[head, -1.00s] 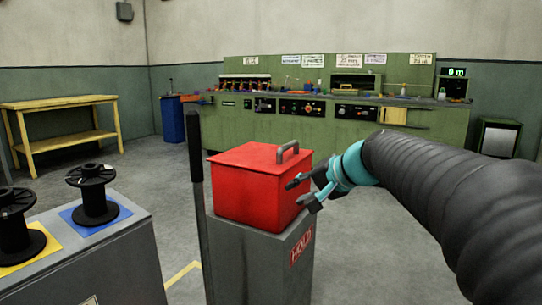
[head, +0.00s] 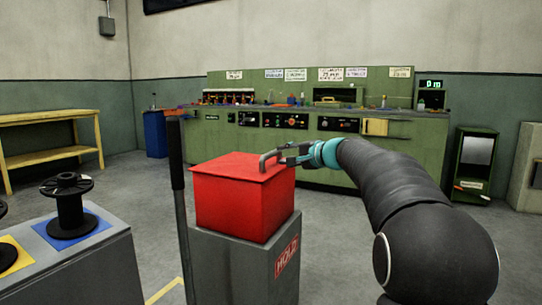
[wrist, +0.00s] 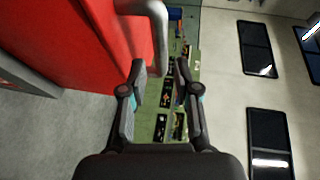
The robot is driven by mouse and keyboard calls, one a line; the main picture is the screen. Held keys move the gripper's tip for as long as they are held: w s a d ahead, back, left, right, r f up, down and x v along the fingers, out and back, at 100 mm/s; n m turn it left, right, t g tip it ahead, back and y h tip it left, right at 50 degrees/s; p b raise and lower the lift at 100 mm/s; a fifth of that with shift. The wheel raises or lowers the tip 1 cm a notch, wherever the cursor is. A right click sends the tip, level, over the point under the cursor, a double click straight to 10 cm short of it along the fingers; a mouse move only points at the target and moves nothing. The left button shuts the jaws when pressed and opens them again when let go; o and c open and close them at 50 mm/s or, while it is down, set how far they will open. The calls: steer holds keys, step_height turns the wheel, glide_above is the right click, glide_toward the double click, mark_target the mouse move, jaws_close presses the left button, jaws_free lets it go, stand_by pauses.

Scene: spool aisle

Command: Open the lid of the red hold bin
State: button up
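The red hold bin (head: 240,208) stands on a grey pedestal (head: 243,262) marked HOLD. Its red lid (head: 228,166) looks closed. A grey bar handle (head: 264,162) rises from the lid's right side. My gripper (head: 284,155) is at the handle, coming from the right, and its fingertips overlap the handle there. In the wrist view the gripper (wrist: 160,72) is open, with a clear gap between the fingers. The handle (wrist: 159,35) reaches down toward that gap, nearer the left finger. I cannot tell whether a finger touches it.
A dark upright post (head: 177,190) stands just left of the bin. A grey cabinet (head: 75,268) with black spools (head: 69,205) is at the left front. A green workbench (head: 330,150) runs along the back. Open floor lies between the bin and the bench.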

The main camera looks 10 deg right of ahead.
mark_target(273, 155)
steer(key=x, duration=0.7)
steer(key=shift+p, duration=0.3)
jaws_close()
